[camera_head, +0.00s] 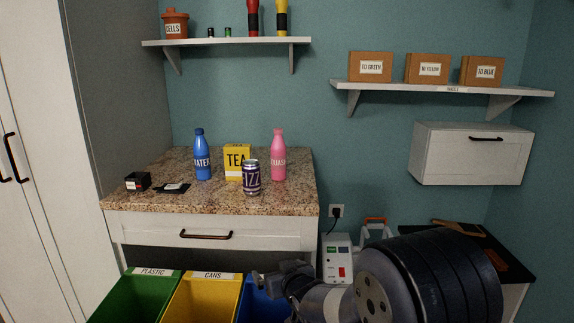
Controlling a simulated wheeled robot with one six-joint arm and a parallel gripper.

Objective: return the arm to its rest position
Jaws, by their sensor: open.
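My arm lies low across the bottom right of the head view, with its large dark joint nearest the camera. My gripper (268,279) is at its left end, over the blue bin (262,303) and beside the edge of the yellow bin (205,297). It is small and partly hidden by my own wrist. The gripper is open and nothing shows in it. It is in front of and below the granite counter (215,199), apart from the things there.
On the counter stand a blue bottle (203,160), yellow tea box (236,157), purple can (251,178), pink bottle (278,158) and small black box (138,181). A green bin (140,297) stands at lower left. A white device (337,258) is behind my arm. Wall shelves are above.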

